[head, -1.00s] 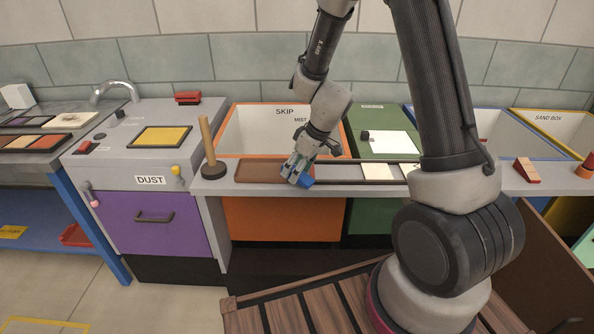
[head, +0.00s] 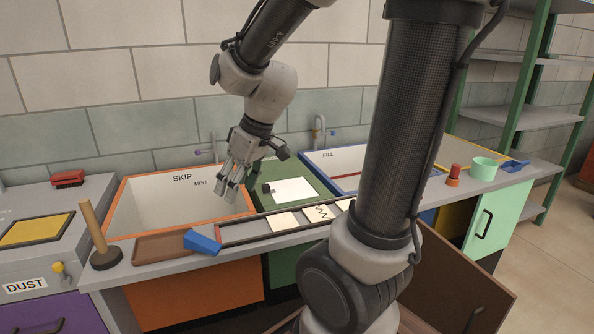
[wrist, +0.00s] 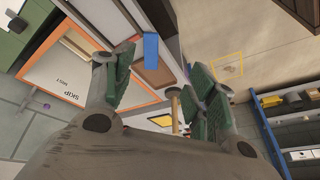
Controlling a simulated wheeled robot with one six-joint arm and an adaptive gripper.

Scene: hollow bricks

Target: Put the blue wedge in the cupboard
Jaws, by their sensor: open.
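The blue wedge (head: 202,243) rests on the counter, at the right end of the shallow brown tray (head: 152,250) and close to the dark rail frame; whether it touches either is unclear. The wrist view also shows the wedge (wrist: 151,50) beyond the fingertips.
The orange-edged SKIP bin (head: 130,212) is open behind the tray. A wooden-handled plunger (head: 100,240) stands left of the tray. The rail frame (head: 240,233) with pale tiles runs right. A red-topped piece (head: 454,175), mint cup (head: 483,169) and blue scoop (head: 515,165) stand farther right.

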